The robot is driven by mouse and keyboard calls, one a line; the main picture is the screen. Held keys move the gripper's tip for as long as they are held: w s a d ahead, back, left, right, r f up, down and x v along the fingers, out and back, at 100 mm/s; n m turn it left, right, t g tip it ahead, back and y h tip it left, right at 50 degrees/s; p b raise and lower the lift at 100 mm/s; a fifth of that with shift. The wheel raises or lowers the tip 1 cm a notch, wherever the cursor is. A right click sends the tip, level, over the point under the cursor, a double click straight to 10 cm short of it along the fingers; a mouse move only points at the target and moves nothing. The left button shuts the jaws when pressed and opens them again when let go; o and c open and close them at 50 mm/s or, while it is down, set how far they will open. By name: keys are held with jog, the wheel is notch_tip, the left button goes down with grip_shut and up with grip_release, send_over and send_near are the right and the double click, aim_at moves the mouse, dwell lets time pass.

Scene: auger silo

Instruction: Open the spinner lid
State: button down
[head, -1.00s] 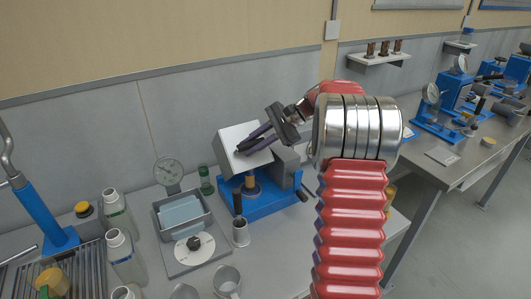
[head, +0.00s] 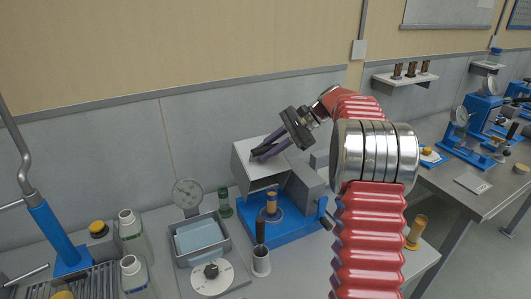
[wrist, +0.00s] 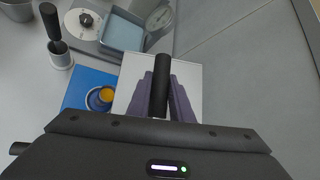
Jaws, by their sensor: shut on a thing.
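The spinner has a blue base (head: 285,229), a grey housing (head: 306,190) and a brass-coloured post (head: 272,203). Its pale lid (head: 244,158) is raised and tilted above the base, with the post showing below it. My gripper (head: 266,150) reaches down from the upper right, and its purple fingers are at the lid. In the wrist view the fingers (wrist: 160,95) are shut around a black cylindrical handle (wrist: 162,72) in front of the white lid face (wrist: 127,80). The lid's hinge is hidden.
Left of the spinner are a dial gauge (head: 187,193), a grey tray (head: 177,246), a green-capped vial (head: 224,203) and a cup with a black-handled tool (head: 261,262). White bottles (head: 131,232) stand farther left. The wall is close behind.

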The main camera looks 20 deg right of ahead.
jog(key=shift+a, duration=0.15)
jog(key=c, duration=2)
grip_release()
jog(key=o, duration=0.4)
jog(key=shift+s, duration=0.1)
jog(key=shift+d+r, duration=0.1)
jog(key=shift+d, duration=0.15)
jog(key=v, duration=1.3)
jog(key=shift+d+r, duration=0.1)
jog(key=shift+d, duration=0.1)
